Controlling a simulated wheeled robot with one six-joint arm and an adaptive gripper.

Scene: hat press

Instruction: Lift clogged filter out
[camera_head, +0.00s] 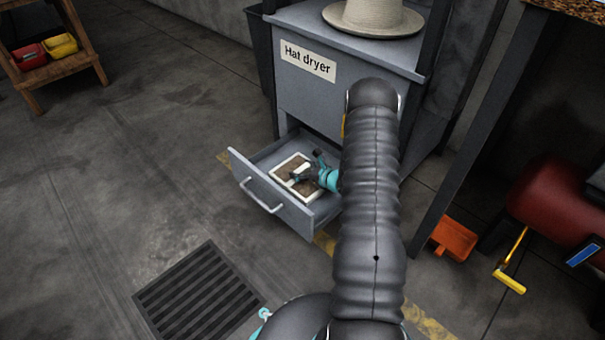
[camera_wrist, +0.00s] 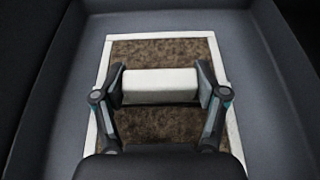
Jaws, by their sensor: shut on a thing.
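The clogged filter is a flat panel with a white frame and brown, dirty mesh (camera_wrist: 158,125). It lies in the open drawer (camera_head: 235,166) of the hat dryer (camera_head: 325,95), and it also shows in the head view (camera_head: 286,168). A white block-shaped handle (camera_wrist: 160,85) crosses its middle. My gripper (camera_wrist: 160,88) is shut on this handle, one finger at each end. In the head view my gripper (camera_head: 302,174) is low inside the drawer, over the filter. The filter looks flat in the drawer; I cannot tell whether it touches the bottom.
A pale hat (camera_head: 373,17) sits on top of the dryer. A floor grate (camera_head: 198,292) lies in front of the drawer. An orange bin (camera_head: 455,239) and a red tank (camera_head: 550,200) are at the right. A wooden rack (camera_head: 55,65) with small bins stands far left. Open floor lies left.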

